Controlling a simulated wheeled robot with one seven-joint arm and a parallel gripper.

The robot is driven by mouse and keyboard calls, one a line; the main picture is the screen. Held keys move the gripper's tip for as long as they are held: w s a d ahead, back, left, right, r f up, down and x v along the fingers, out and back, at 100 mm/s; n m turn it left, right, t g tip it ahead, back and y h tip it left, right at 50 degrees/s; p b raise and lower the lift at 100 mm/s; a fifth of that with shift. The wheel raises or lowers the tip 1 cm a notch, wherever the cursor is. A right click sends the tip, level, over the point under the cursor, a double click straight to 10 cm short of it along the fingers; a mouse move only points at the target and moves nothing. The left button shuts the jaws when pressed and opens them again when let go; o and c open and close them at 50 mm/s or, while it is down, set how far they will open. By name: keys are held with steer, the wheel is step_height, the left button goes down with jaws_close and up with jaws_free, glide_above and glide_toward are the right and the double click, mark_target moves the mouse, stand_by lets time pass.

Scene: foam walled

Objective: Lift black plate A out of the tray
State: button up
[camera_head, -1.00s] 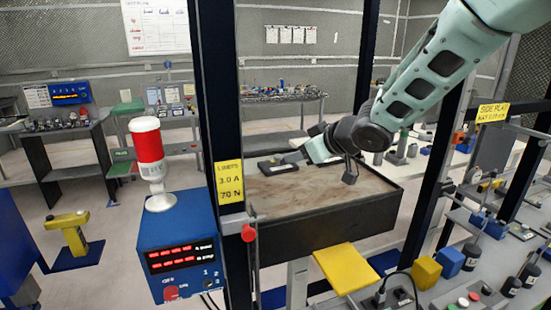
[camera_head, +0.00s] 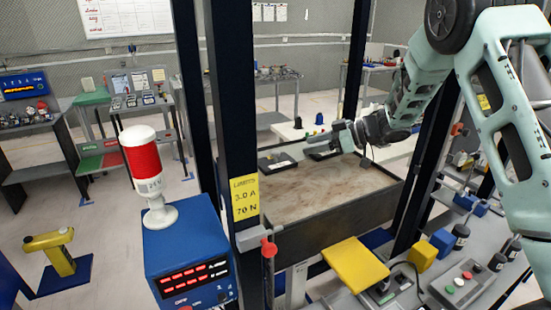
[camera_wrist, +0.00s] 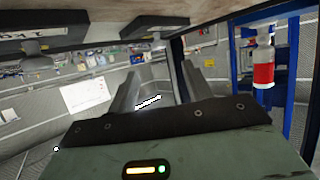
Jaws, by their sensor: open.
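The tray (camera_head: 330,229) is a dark walled box with a sandy brown floor, right of centre in the head view. Two dark plates lie at its far side: a left one (camera_head: 279,161) and a right one (camera_head: 322,154). I cannot read which is plate A. My gripper (camera_head: 312,141) is above the far part of the tray, near both plates, pointing left and roughly level. In the wrist view, which is upside down, its two fingers (camera_wrist: 161,80) are apart with nothing between them. Grey knobs (camera_wrist: 159,41) and a lettered plate edge (camera_wrist: 22,34) show along the top.
A yellow pad (camera_head: 355,266) sits at the tray's front. Another dark post (camera_head: 356,50) rises behind.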

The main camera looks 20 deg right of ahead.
mark_target(275, 152)
steer(key=p+x, duration=0.1)
steer(key=x, duration=0.3)
steer(key=shift+w+a, duration=0.1)
steer(key=shift+a, duration=0.15)
steer(key=p+x, duration=0.3)
steer(key=x, duration=0.1)
steer(key=shift+w+a+f, duration=0.1)
steer(key=shift+w+a, duration=0.15)
steer(key=shift+a, duration=0.05)
steer(key=shift+w+a+f, duration=0.1)
steer(key=shift+a+f, duration=0.05)
steer(key=shift+f, duration=0.05)
jaws_close()
steer(key=shift+r, duration=0.2)
